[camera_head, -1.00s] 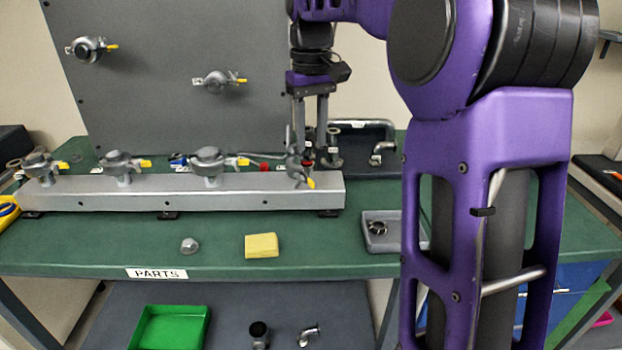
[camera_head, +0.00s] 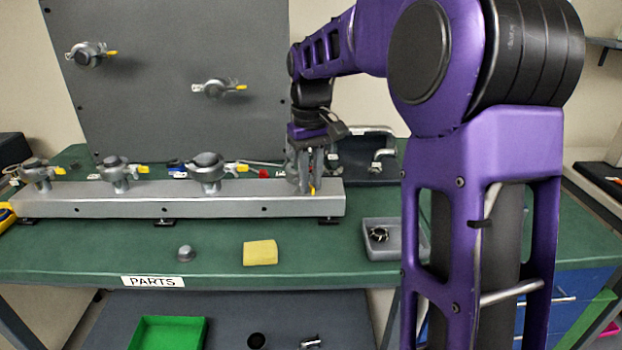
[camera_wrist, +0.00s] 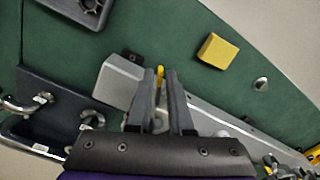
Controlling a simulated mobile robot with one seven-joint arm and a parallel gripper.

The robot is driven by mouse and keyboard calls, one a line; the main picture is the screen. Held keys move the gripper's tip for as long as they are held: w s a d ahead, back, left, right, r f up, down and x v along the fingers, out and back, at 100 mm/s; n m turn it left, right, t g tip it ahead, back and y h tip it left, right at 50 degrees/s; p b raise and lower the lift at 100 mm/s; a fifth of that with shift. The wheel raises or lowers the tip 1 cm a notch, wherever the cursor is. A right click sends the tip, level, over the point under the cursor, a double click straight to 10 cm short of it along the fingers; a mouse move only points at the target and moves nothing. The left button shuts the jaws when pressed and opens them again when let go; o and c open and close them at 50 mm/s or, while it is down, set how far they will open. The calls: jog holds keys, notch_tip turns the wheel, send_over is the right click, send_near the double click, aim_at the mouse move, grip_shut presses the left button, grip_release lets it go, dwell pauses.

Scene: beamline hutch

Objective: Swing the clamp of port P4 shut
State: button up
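The rail (camera_head: 110,203) on the green bench carries several flanged ports in a row. I take the rightmost as port P4; no label on it is legible. Its clamp, with a yellow tab (camera_head: 312,189), is mostly hidden by my gripper (camera_head: 305,180), which points down over it. In the wrist view my gripper (camera_wrist: 161,78) has its two fingers apart, with the yellow tab (camera_wrist: 160,70) showing between their tips. Grey metal of the port shows low between and beside the fingers. I cannot tell whether the fingers press on the clamp, or how far it is swung.
Other clamped ports stand to the left, the nearest (camera_head: 207,170) with its own yellow tab. A yellow block (camera_head: 260,253), a grey cap (camera_head: 186,254) and a small grey tray (camera_head: 395,250) lie in front. A dark tray (camera_head: 365,165) stands behind right.

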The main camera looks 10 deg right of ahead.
grip_shut()
dwell(0.9)
jog(key=shift+r, duration=0.1)
jog(key=w+d+n+p, duration=0.1)
jog(key=d+n+p, duration=0.1)
jog(key=w+d+n+p, duration=0.1)
jog(key=d+n+p, duration=0.1)
jog(key=n+p, duration=0.1)
jog(key=w+d+n+p, duration=0.2)
jog(key=n+p, duration=0.1)
jog(key=shift+d+r, duration=0.1)
jog(key=w+n, duration=0.1)
jog(key=w+d+n, duration=0.1)
jog(key=shift+n+p, duration=0.3)
jog(key=shift+w+d+n, duration=0.2)
jog(key=shift+w+n, duration=0.3)
jog(key=shift+n, duration=0.1)
jog(key=shift+w+d+n, duration=0.2)
jog(key=shift+w+n, duration=0.3)
jog(key=shift+n, duration=0.1)
